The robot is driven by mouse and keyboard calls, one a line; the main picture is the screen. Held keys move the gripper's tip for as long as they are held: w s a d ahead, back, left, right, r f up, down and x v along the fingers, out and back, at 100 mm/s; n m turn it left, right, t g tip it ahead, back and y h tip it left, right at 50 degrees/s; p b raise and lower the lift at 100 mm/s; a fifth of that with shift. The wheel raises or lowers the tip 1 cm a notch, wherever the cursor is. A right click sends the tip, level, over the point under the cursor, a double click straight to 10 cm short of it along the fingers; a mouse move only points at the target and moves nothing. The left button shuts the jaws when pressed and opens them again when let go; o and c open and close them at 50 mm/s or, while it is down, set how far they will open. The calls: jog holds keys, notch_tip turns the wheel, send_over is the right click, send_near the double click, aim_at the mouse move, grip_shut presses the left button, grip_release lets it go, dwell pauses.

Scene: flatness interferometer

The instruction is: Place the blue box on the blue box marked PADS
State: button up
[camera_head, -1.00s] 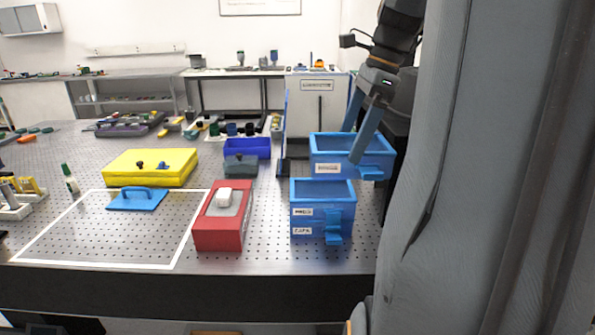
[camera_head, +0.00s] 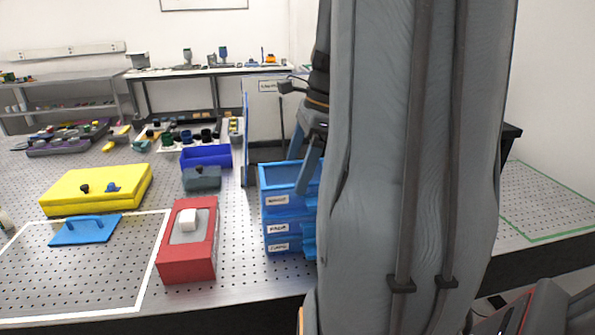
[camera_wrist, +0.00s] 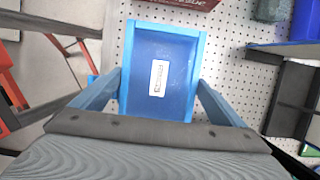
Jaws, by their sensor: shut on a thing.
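An open blue box (camera_head: 277,200) with a white label is held by my gripper (camera_head: 308,176). My arm hides its right side in the head view. Directly below it are two stacked blue tiers with labels; the upper one, which seems to read PADS (camera_head: 279,229), lies right under the held box. I cannot tell whether the held box touches it or hovers just above. In the wrist view, the held box (camera_wrist: 142,85) sits between my two fingers, with a white label on its inside floor.
A red box (camera_head: 187,262) with a white block on top stands left of the stack. A darker blue bin (camera_head: 207,157) and grey container (camera_head: 201,179) are behind. A yellow case (camera_head: 97,188) and blue handled plate (camera_head: 85,230) lie further left. Bare perforated table shows at the front.

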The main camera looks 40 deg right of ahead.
jog(key=shift+f, duration=0.8)
jog(key=shift+f, duration=0.1)
jog(key=o, duration=1.3)
jog(key=b+v, duration=0.2)
jog(key=v, duration=1)
